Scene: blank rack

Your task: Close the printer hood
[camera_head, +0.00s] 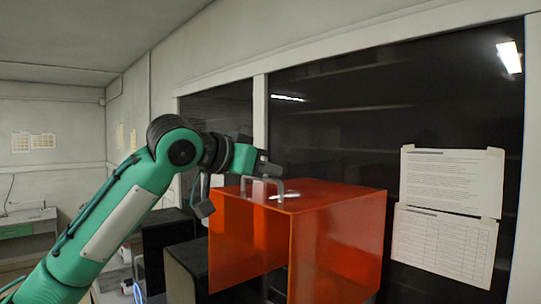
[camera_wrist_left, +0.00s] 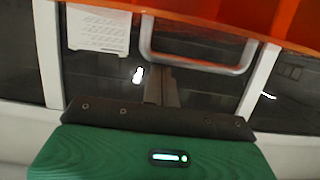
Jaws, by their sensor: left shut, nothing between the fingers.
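The printer hood (camera_head: 335,240) is a translucent orange box standing high in the head view; it also shows along the top of the left wrist view (camera_wrist_left: 290,22). A grey bar handle (camera_head: 243,184) is fixed to it. My left gripper (camera_head: 268,168) is at the handle, its fingers shut with nothing between them. In the left wrist view the closed fingers (camera_wrist_left: 161,86) lie within the outline of the handle (camera_wrist_left: 200,67); I cannot tell whether they touch it. Dark printer parts (camera_head: 187,272) show beside and below the hood. My right gripper is out of view.
A dark window (camera_head: 460,95) in a white frame stands behind the hood. Two paper sheets (camera_head: 450,180) hang at the right. A bench with a pale device (camera_head: 28,222) is far left. Open space lies above the hood.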

